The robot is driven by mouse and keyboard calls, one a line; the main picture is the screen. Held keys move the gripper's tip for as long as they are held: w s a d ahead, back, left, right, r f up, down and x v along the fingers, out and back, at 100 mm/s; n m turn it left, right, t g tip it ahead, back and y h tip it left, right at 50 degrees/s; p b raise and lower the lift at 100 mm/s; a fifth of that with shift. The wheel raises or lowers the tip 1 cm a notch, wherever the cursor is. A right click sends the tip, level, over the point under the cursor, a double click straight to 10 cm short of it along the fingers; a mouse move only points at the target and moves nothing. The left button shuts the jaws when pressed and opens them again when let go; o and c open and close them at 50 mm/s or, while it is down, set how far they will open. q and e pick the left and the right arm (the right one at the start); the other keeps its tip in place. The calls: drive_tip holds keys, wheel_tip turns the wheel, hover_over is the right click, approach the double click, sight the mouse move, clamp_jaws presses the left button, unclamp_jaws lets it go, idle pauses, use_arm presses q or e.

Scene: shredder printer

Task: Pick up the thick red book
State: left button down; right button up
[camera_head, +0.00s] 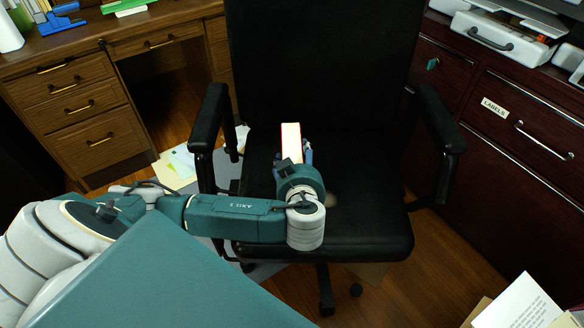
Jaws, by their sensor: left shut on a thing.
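The thick red book (291,138) shows over the seat of the black office chair as a bright, pale upright block with a thin red rim. Most of its red cover is not visible from here. My left gripper (293,156) is shut on its lower part. My left wrist and forearm come in from the left and hide the gripper's near side and part of the seat. Whether the book touches the seat cannot be told. My right gripper is not in view.
The black chair (372,228) has armrests on both sides of my left arm. A wooden desk (95,115) stands at the left, with papers (181,160) on the floor beside it. A dark red cabinet (480,150) stands at the right. More papers (520,303) lie at the bottom right.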

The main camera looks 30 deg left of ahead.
use_arm(q)
drive_tip(key=shift+w+r, duration=0.1)
drive_tip(key=shift+r, duration=0.2)
